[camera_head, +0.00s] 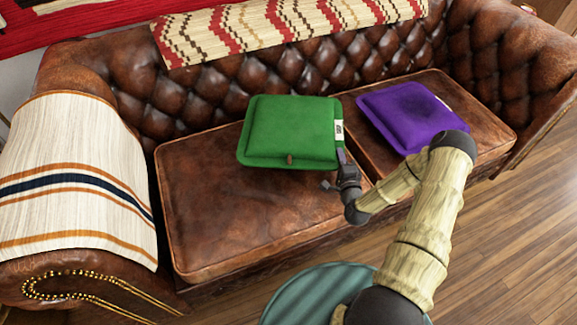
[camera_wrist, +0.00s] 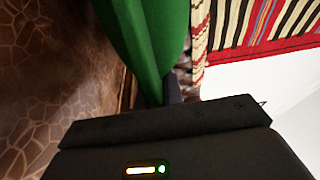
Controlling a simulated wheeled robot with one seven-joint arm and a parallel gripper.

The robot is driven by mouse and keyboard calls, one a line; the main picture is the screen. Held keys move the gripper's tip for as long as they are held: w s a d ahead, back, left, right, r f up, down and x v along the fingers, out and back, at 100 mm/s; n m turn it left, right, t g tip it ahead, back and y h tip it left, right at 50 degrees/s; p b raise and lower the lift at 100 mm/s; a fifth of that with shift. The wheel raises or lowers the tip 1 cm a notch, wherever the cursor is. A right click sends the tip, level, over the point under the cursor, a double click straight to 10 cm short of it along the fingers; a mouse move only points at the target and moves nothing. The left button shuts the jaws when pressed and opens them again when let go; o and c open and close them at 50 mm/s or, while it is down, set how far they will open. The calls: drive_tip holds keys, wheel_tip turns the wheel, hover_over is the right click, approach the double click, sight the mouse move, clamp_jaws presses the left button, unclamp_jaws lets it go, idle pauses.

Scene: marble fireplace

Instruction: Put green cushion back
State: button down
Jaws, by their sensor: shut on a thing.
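The green cushion (camera_head: 291,130) is over the left seat of the brown leather sofa (camera_head: 215,205), near the backrest. In the head view I cannot tell whether it touches the seat. My gripper (camera_head: 343,165) is at the cushion's right front corner, shut on its edge near a white tag. In the wrist view the green cushion (camera_wrist: 150,40) rises from my gripper (camera_wrist: 165,98), which hides the gripped edge. One dark finger shows beside the green cloth.
A purple cushion (camera_head: 411,115) lies on the right seat, close to my arm. A striped throw (camera_head: 72,180) covers the left armrest, and a patterned blanket (camera_head: 280,28) hangs over the backrest. The front left seat is bare. Wooden floor (camera_head: 510,240) is open at right.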

drive_tip(key=r+y+b, duration=0.1)
drive_tip(key=w+d+r+n+y+b, duration=0.1)
drive_tip(key=b, duration=0.1)
drive_tip(key=r+n+y+b, duration=0.1)
drive_tip(key=b, duration=0.1)
drive_tip(key=shift+w+d+r+g+y, duration=0.2)
drive_tip(key=shift+d+g+y, duration=0.1)
drive_tip(key=shift+d+y, duration=0.1)
drive_tip(key=s+r+n+y+b, duration=0.1)
drive_tip(key=b, duration=0.1)
drive_tip(key=r+n+g+y+b, duration=0.1)
drive_tip(key=y+b, duration=0.1)
drive_tip(key=b, duration=0.1)
drive_tip(key=s+r+n+y+b, duration=0.1)
drive_tip(key=b, duration=0.1)
drive_tip(key=shift+s+d+r+g+y, duration=0.2)
drive_tip(key=shift+s+d+g+y, duration=0.1)
drive_tip(key=shift+s+d+g, duration=0.1)
drive_tip(key=shift+f+b, duration=1.7)
drive_tip(key=shift+f, duration=0.9)
